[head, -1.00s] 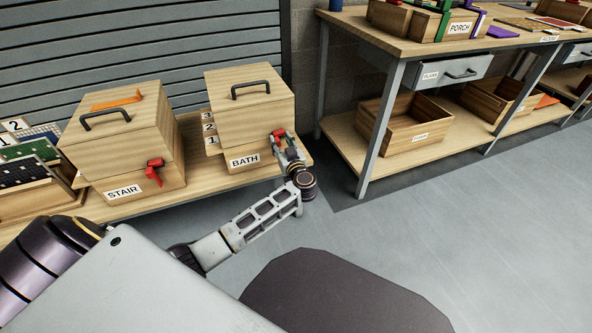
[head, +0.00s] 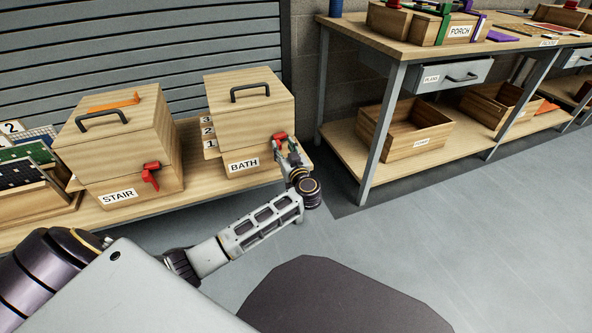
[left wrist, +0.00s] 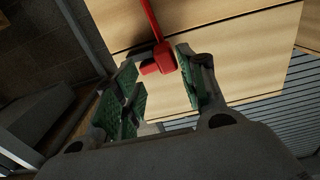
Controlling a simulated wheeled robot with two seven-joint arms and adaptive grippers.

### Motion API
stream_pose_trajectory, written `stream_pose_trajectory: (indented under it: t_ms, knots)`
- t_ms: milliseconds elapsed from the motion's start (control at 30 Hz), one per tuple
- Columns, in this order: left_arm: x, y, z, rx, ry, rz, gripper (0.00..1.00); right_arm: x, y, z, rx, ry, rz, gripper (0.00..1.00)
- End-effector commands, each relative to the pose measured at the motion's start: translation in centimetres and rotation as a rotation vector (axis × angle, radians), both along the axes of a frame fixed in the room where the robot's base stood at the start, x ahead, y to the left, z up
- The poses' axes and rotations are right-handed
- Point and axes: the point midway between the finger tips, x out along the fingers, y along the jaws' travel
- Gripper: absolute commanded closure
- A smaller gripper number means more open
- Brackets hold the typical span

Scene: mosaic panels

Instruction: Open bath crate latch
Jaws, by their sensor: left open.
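The bath crate (head: 248,112) is a closed wooden box with a dark top handle and a BATH label, standing on a low wooden bench. Its red latch (head: 281,136) is on the front right of the crate. In the left wrist view the red latch (left wrist: 160,60) shows a long bar and a block near the fingertips. My left gripper (head: 285,150) is at the latch, partly hiding it. In the left wrist view the left gripper (left wrist: 158,88) is open, its green-padded fingers on either side below the block. I cannot tell whether they touch it. My right gripper is not in view.
The stair crate (head: 120,150) with its own red latch (head: 150,172) stands to the left on the bench (head: 200,195). An orange object (head: 115,103) lies on its lid. A shelved table (head: 345,140) stands at the right. The grey floor between is clear.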

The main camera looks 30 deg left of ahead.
Motion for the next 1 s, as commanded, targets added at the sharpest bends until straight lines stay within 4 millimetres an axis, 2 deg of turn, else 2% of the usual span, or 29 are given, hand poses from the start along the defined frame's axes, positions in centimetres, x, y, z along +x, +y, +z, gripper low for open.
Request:
stream_pose_trajectory:
  t_ms: [700, 1000]
  knots:
    - [-5.4, -6.4, 0.2, -0.002, 0.001, -0.002, 0.59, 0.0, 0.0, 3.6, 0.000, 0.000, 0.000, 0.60]
    - [-7.2, -8.5, 0.1, -0.001, -0.001, 0.000, 0.59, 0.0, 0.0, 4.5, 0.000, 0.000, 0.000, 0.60]
